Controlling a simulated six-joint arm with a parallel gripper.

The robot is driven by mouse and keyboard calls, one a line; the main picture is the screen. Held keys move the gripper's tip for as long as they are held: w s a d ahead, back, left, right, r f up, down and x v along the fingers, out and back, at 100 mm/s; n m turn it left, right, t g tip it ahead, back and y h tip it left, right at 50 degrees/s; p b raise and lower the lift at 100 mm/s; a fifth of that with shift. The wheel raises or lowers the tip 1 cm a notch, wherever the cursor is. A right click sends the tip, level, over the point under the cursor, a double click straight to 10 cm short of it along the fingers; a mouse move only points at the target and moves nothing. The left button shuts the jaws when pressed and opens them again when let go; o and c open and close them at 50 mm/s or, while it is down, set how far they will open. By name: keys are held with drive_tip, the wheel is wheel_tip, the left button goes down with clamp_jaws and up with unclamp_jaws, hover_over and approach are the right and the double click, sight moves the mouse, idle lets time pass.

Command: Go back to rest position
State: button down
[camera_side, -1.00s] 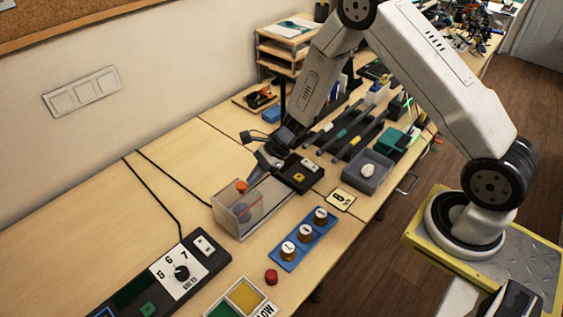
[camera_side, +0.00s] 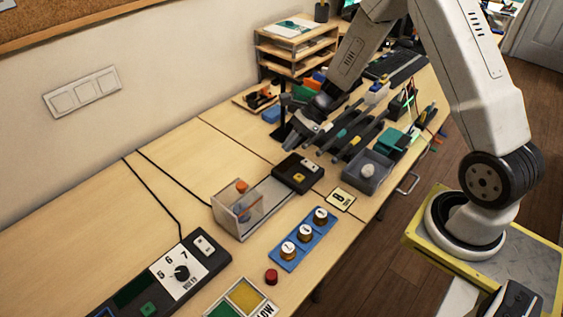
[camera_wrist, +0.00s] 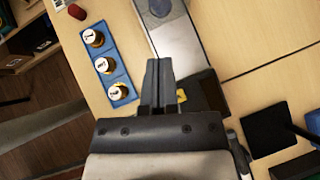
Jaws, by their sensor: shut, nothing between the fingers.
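My gripper (camera_side: 296,138) is in the air over the bench in the side view, above and behind the black box with a yellow button (camera_side: 298,173). In the wrist view its two fingers (camera_wrist: 160,82) point up the picture, pressed together with nothing between them. The clear box with an orange knob (camera_side: 238,208) stands to the gripper's lower left in the side view and is apart from it.
A grey bin (camera_side: 366,171), dark bars (camera_side: 345,130) and a wooden shelf (camera_side: 296,50) stand near the arm. The left bench is mostly clear.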

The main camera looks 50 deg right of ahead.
drive_tip(key=shift+d+r, duration=0.2)
drive_tip(key=shift+s, duration=0.1)
drive_tip(key=s+a+r+n+h, duration=0.1)
drive_tip(key=s+r+n+h, duration=0.2)
drive_tip(key=s+n, duration=0.3)
drive_tip(key=s+a+r+n+h, duration=0.2)
drive_tip(key=s+r+n+h, duration=0.2)
drive_tip(key=n, duration=1.1)
drive_tip(key=s+h, duration=0.1)
drive_tip(key=s, duration=0.2)
drive_tip(key=shift+s+a+r+n+h, duration=0.2)
drive_tip(key=shift+s+r+n+h, duration=0.1)
